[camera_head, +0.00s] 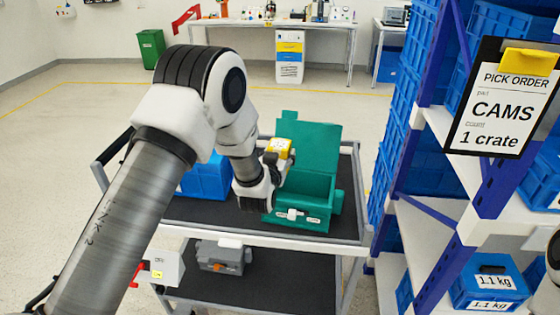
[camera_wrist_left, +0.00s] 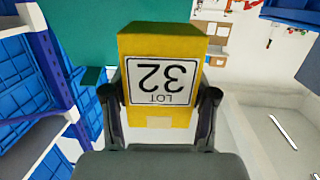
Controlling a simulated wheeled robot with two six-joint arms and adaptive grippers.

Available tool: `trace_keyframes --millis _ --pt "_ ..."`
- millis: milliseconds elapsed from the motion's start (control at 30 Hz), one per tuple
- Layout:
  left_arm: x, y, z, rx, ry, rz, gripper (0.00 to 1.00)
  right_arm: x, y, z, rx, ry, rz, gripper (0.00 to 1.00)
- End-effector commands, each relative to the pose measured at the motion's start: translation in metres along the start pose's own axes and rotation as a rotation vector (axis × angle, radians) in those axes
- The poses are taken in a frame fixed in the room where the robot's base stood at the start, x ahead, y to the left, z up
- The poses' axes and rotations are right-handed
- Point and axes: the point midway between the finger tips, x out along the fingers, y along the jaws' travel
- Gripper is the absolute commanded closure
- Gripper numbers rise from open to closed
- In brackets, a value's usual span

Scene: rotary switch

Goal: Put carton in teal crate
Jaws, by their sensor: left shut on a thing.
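The yellow carton (camera_head: 279,147) is held above the teal crate (camera_head: 316,222), near the crate's left side. In the left wrist view the carton (camera_wrist_left: 160,40) shows a white label reading "LOT 32", upside down. My left gripper (camera_head: 272,160) is shut on the carton, with one finger on each side of it. The teal crate stands on the cart's top shelf with its lid (camera_head: 322,145) raised at the back. My left wrist hides part of the crate's left side.
A blue crate (camera_head: 205,178) stands left of the teal crate on the dark cart top (camera_head: 200,211). A shelf rack with blue bins (camera_head: 488,287) rises close on the right. A grey case (camera_head: 222,256) lies on the cart's lower shelf.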

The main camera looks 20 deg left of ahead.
Motion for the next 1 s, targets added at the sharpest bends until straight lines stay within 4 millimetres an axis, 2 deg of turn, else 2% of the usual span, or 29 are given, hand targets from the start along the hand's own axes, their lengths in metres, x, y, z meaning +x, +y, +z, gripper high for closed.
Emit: trace_keyframes --millis 200,933,967,1000 --pt "0.005 0.0 0.032 0.0 -0.004 0.001 0.81 -0.011 0.0 0.0 0.0 0.0 0.0 1.0" --pt "0.007 0.0 0.045 0.0 -0.001 0.0 0.81 0.001 0.0 0.0 0.0 0.0 0.0 1.0" --pt "0.007 0.0 0.046 0.0 -0.002 0.0 0.32 0.001 0.0 0.0 0.0 0.0 0.0 1.0" --pt "0.007 0.0 0.046 0.0 -0.002 0.0 0.18 0.001 0.0 0.0 0.0 0.0 0.0 1.0"
